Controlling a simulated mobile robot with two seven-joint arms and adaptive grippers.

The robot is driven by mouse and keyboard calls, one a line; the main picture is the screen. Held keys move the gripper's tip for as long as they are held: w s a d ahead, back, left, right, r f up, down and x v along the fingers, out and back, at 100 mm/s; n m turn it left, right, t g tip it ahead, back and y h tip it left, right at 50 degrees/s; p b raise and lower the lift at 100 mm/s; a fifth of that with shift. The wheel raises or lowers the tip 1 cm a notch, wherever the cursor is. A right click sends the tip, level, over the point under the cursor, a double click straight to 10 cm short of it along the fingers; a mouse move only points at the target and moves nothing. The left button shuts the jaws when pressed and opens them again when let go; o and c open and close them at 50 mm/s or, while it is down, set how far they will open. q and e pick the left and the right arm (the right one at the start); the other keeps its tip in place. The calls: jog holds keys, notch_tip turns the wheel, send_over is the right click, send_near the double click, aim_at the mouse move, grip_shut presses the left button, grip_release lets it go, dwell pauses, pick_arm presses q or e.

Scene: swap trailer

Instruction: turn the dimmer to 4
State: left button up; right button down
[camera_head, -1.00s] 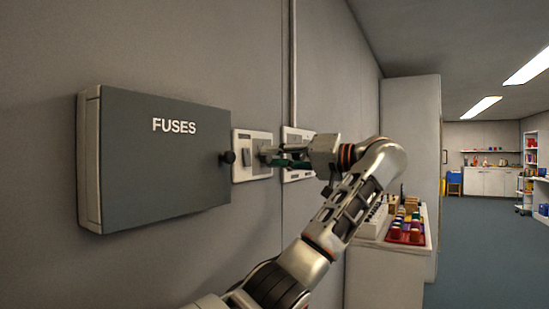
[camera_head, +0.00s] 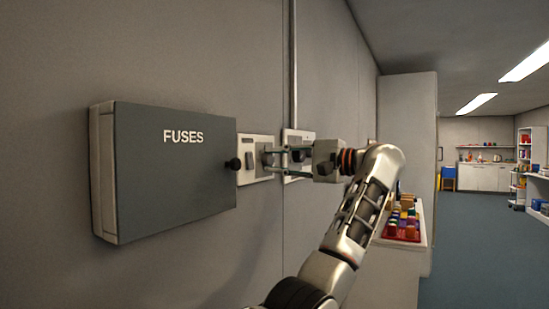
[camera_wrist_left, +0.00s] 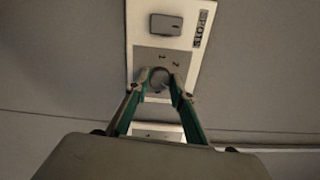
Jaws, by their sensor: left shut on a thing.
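The dimmer knob (camera_wrist_left: 160,77) is a small round grey knob on a grey panel of a pale wall plate (camera_head: 246,176). The digits 1 and 2 are printed beside it in the left wrist view; other marks are hidden or too small to read. My left gripper (camera_head: 268,160) reaches to the plate from the right in the head view. In the left wrist view its green-sided fingers (camera_wrist_left: 161,84) are shut on the knob, one on each side. The knob's pointer is not clear. My right gripper is in neither view.
A grey fuse box (camera_head: 175,185) marked FUSES, with a black knob (camera_head: 234,164), juts out left of the plate. A grey rocker switch (camera_wrist_left: 166,24) shares the plate. A second plate (camera_head: 296,136) is partly behind my gripper. A counter holds colourful items (camera_head: 405,225).

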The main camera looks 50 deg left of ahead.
pick_arm(q)
jog(key=shift+r+m, duration=0.1)
jog(key=shift+m, duration=0.5)
jog(key=shift+m+p, duration=0.3)
jog(key=shift+m, duration=0.3)
jog(key=o, duration=1.1)
jog(key=shift+d, duration=0.1)
jog(key=v, duration=1.2)
jog(key=shift+s, duration=0.1)
